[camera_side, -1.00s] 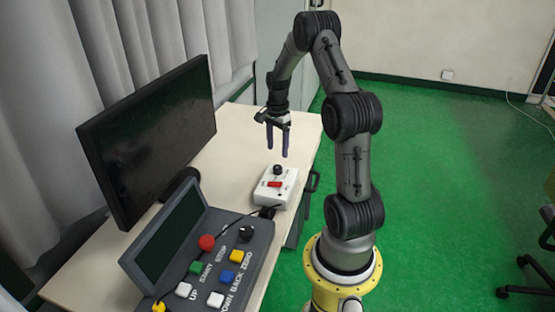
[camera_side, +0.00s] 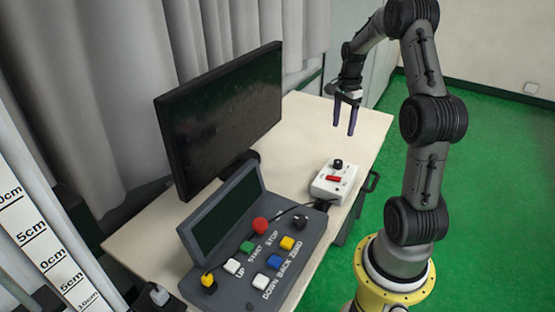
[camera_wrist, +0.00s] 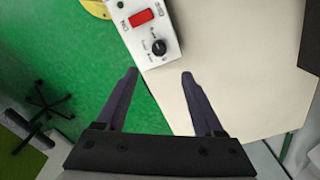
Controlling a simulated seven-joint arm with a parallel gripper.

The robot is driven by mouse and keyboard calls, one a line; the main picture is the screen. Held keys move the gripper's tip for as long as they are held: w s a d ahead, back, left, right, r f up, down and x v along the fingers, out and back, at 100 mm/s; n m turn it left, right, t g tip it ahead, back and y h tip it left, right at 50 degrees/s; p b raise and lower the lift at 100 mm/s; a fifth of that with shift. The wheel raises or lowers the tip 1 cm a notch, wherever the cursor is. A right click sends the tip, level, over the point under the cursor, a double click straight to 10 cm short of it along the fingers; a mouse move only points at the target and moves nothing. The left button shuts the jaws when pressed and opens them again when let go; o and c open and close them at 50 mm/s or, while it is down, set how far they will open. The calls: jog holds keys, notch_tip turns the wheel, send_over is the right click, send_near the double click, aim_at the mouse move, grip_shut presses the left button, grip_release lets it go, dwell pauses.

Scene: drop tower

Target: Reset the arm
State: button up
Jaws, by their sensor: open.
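My gripper (camera_side: 344,116) hangs in the air above the far part of the table (camera_side: 296,130), with its fingers pointing down. Its two dark fingers are apart and nothing is between them. In the wrist view my gripper (camera_wrist: 158,75) also shows open and empty. A white control box (camera_side: 333,181) with a red switch and a black knob stands on the table below and in front of my gripper. In the wrist view the box (camera_wrist: 140,38) lies just beyond the fingertips, not touched by them.
A black monitor (camera_side: 222,115) stands at the table's left side. A grey console (camera_side: 262,262) with several coloured buttons sits at the front. A measuring scale (camera_side: 45,235) shows at far left. Green floor (camera_side: 480,170) lies right of the table.

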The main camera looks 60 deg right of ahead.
jog(key=w+a+r+n+t+h, duration=0.1)
jog(key=w+a+r+n, duration=0.25)
jog(key=a+r, duration=0.4)
jog(key=w+a+r+n+t+h, duration=0.1)
jog(key=w+a+r+n+t, duration=0.1)
jog(key=w+a+r, duration=0.35)
jog(key=s+a+r+n+t, duration=0.1)
jog(key=s+a+r+n, duration=0.2)
jog(key=a, duration=0.5)
jog(key=s+a+r+n+t, duration=0.1)
jog(key=s+a+r+n, duration=0.2)
jog(key=a, duration=0.5)
jog(key=s+a+f+n+y, duration=0.1)
jog(key=s+a+f+n, duration=0.2)
jog(key=s+n, duration=0.3)
jog(key=s+a+f+n+y, duration=0.1)
jog(key=s+a+f+n, duration=0.2)
jog(key=s+n, duration=0.3)
jog(key=shift+s+a+f+t, duration=0.15)
jog(key=shift+s+a+t, duration=0.05)
jog(key=shift+a+t, duration=0.1)
